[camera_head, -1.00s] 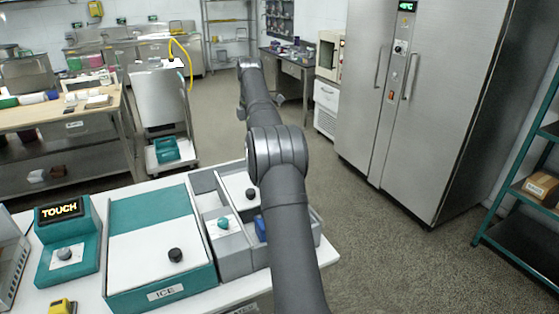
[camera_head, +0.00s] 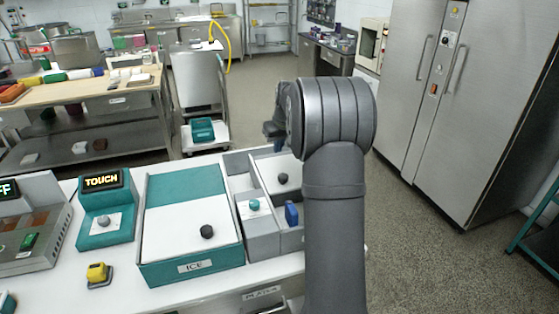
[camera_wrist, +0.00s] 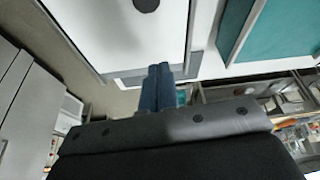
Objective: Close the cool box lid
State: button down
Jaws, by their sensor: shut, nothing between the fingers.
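A teal box labelled ICE (camera_head: 190,267), which I take as the cool box, stands on the white bench. A white lid panel (camera_head: 185,226) with a black knob (camera_head: 207,231) covers its front part, and a teal panel (camera_head: 187,184) lies behind it. I cannot tell how far the lid is open. My gripper (camera_head: 273,132) is partly hidden by my arm, beyond the grey box to the right. In the wrist view its blue-grey fingers (camera_wrist: 159,72) are together and empty, near the edge of a white panel (camera_wrist: 135,35) with a dark knob.
A grey compartment box (camera_head: 262,240) with a teal knob (camera_head: 254,204), a blue part (camera_head: 291,213) and a black knob (camera_head: 283,178) adjoins the ICE box. A TOUCH device (camera_head: 105,222) and a yellow item (camera_head: 98,273) stand left. Open floor lies behind the bench.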

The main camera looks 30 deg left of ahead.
aim_at(276, 175)
jog(key=x, duration=0.9)
jog(key=shift+d+f, duration=0.1)
jog(key=shift+f, duration=0.15)
jog(key=shift+s+d+r, duration=0.1)
jog(key=shift+s+d, duration=0.65)
jog(key=shift+d, duration=0.2)
jog(key=shift+s+d, duration=0.4)
jog(key=shift+d, duration=0.15)
jog(key=shift+d, duration=0.1)
jog(key=s+d, duration=1)
jog(key=shift+s+d, duration=0.3)
jog(key=shift+s, duration=0.05)
jog(key=shift+s+d+f, duration=0.2)
jog(key=shift+s+d, duration=0.25)
jog(key=shift+a, duration=0.1)
